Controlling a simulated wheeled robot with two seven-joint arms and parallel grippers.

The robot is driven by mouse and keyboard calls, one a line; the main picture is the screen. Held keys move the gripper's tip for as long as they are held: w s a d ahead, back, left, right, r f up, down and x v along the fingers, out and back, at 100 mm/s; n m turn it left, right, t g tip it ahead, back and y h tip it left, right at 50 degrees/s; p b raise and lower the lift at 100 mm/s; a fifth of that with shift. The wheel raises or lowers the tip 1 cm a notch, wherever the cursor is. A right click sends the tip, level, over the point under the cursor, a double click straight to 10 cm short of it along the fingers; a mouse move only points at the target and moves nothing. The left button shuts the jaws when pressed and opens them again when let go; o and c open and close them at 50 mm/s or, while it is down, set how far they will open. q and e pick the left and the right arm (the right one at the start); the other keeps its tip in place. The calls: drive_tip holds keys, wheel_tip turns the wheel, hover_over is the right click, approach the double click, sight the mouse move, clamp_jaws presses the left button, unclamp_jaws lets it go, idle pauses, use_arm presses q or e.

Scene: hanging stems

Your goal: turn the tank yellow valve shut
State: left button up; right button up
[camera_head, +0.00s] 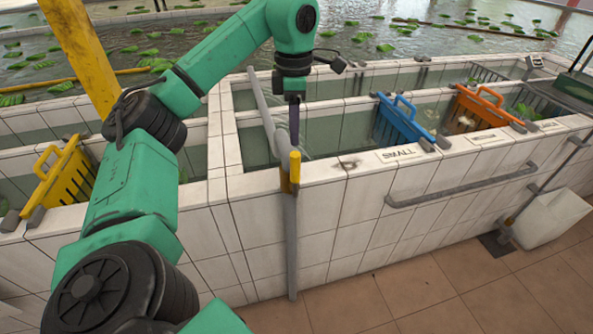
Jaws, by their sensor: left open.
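The yellow valve (295,171) sits on a grey pipe at the front rim of the white-tiled tank. Its yellow part stands upright, in line with the vertical pipe below it. My left arm reaches in from the left, and my left gripper (294,126) points down just above and behind the valve. Its dark fingers show nearly edge-on, with nothing seen between them. They look close to the top of the valve; I cannot tell whether they touch it. My right gripper is out of view.
A grey pipe (262,112) runs back across the tank from the valve. A blue divider (397,122) and an orange divider (480,107) stand in the tank to the right. A yellow divider (66,178) stands at left. A grey rail (460,187) juts from the front wall.

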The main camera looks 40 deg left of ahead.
sight(296, 150)
use_arm(q)
wheel_tip(296, 150, down, 6)
drive_tip(key=shift+w+d+r+b, duration=0.15)
drive_tip(key=shift+r+b, duration=0.05)
drive_tip(key=shift+b, duration=0.85)
drive_tip(key=f+p, duration=0.1)
drive_tip(key=f, duration=0.5)
drive_tip(key=shift+a+f, duration=0.15)
drive_tip(key=shift+a, duration=0.05)
drive_tip(key=shift+d+f, duration=0.15)
drive_tip(key=shift+f, duration=0.2)
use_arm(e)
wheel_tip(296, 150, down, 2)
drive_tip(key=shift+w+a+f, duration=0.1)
use_arm(q)
clamp_jaws()
drive_tip(key=shift+r, duration=0.1)
